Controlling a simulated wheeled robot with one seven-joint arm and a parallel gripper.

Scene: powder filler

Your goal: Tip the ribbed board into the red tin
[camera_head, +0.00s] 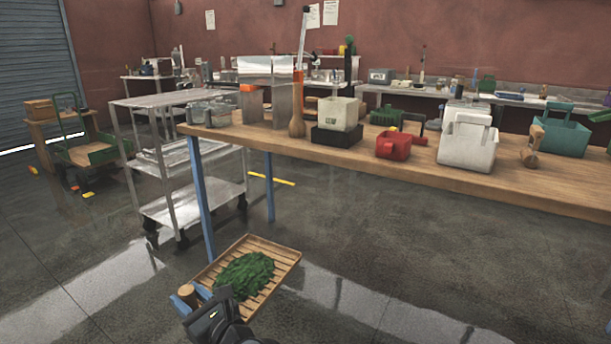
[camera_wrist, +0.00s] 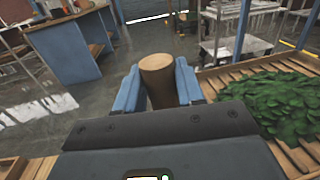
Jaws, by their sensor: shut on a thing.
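The ribbed board (camera_head: 279,263) is a slatted wooden tray with a raised rim, low in the head view and in front of the workbench. A heap of green leaves (camera_head: 245,275) lies on it. My gripper (camera_head: 190,297) is shut on the board's round wooden handle; in the wrist view the blue fingers (camera_wrist: 158,88) close on both sides of that handle (camera_wrist: 157,66). The board looks roughly level and seems held above the floor. The red tin (camera_head: 393,146) stands on the wooden bench, up and to the right of the board, apart from it.
The workbench (camera_head: 330,158) has blue legs and carries a cream bin on a black base (camera_head: 336,134), a white box (camera_head: 467,145) and a teal caddy (camera_head: 562,135). A metal cart (camera_head: 170,160) stands at left. The floor at right (camera_head: 430,260) is clear.

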